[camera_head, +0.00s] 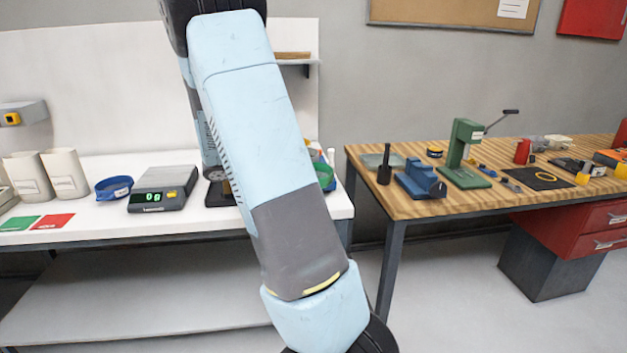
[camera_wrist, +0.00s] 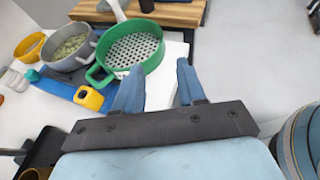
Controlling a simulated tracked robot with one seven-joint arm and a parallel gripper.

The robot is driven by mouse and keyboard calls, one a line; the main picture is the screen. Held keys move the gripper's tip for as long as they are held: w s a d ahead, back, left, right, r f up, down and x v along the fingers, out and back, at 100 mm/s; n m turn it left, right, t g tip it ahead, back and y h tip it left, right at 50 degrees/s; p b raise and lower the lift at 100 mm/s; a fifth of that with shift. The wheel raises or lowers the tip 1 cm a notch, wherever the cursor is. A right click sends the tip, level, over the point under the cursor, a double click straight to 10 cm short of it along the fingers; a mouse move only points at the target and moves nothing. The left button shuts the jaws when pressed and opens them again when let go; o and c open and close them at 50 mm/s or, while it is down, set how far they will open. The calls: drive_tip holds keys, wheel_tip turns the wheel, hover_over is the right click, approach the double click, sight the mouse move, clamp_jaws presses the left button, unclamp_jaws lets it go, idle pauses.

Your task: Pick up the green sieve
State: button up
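The green sieve (camera_wrist: 98,73) is a round bowl with a perforated light bottom and a loop handle on its side. In the wrist view it sits near the corner of the white table (camera_wrist: 176,62), just beyond my gripper. In the head view only a sliver of the green sieve (camera_head: 326,179) shows beside my arm; the rest is hidden. My gripper (camera_wrist: 159,76) has two blue fingers spread apart with nothing between them. The fingertips point toward the near right side of the sieve, and I cannot tell whether they touch it.
A grey bowl with green contents (camera_wrist: 53,62) and a yellow sieve (camera_wrist: 27,47) stand left of the green one. A blue and yellow item (camera_wrist: 88,98) lies close by. The scale (camera_head: 160,190) and blue sieve (camera_head: 113,188) are further left. A wooden workbench (camera_head: 420,207) stands right.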

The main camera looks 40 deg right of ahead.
drive_tip(key=x, duration=1.3)
drive_tip(key=shift+d, duration=0.15)
drive_tip(key=shift+c, duration=0.5)
clamp_jaws()
